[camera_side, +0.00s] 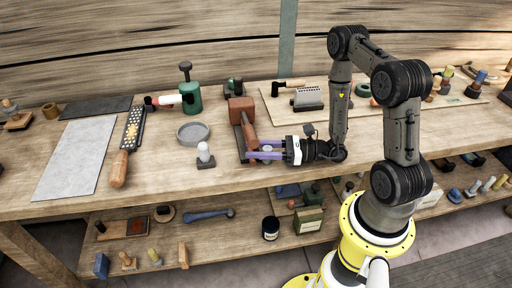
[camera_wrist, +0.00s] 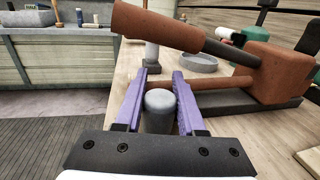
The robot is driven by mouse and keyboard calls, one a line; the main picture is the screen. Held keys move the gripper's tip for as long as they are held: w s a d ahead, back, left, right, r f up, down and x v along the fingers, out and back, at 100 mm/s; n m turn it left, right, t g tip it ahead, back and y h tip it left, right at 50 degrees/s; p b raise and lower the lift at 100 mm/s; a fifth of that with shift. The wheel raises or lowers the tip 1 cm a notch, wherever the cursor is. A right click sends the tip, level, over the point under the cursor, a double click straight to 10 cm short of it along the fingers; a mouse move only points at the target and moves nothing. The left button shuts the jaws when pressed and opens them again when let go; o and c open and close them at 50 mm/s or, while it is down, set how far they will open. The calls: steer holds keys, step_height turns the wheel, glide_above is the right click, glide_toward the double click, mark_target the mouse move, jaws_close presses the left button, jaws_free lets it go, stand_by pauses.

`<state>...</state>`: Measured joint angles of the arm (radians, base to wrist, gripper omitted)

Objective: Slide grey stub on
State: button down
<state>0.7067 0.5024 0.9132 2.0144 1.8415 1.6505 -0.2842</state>
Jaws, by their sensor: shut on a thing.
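My gripper (camera_side: 250,149) reaches in from the right, low over the table, its two purple fingers pointing left. It is shut on the grey stub (camera_wrist: 160,100), a short smooth cylinder with a rounded top that sits between the fingers in the wrist view (camera_wrist: 159,76). In the side view the stub (camera_side: 267,149) shows only as a small pale spot between the fingers. A reddish-brown block (camera_side: 240,104) stands on a dark base just beyond. A thick tapered brown handle (camera_wrist: 160,26) and a thinner brown rod (camera_wrist: 225,82) extend from it; the rod passes just beyond the fingertips.
A pale knobbed post (camera_side: 205,155) stands left of the fingertips. A grey dish (camera_side: 193,132) and a green canister (camera_side: 190,97) stand behind it. A rasp (camera_side: 131,130) and a grey sheet (camera_side: 75,155) lie further left. The table's front edge is close below my gripper.

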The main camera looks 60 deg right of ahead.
steer(key=c, duration=0.8)
jaws_free()
steer(key=shift+s+a, duration=0.25)
steer(key=o, duration=0.3)
steer(key=shift+w, duration=0.1)
steer(key=shift+d, duration=0.1)
steer(key=shift+v, duration=3.75)
steer(key=shift+f, duration=0.1)
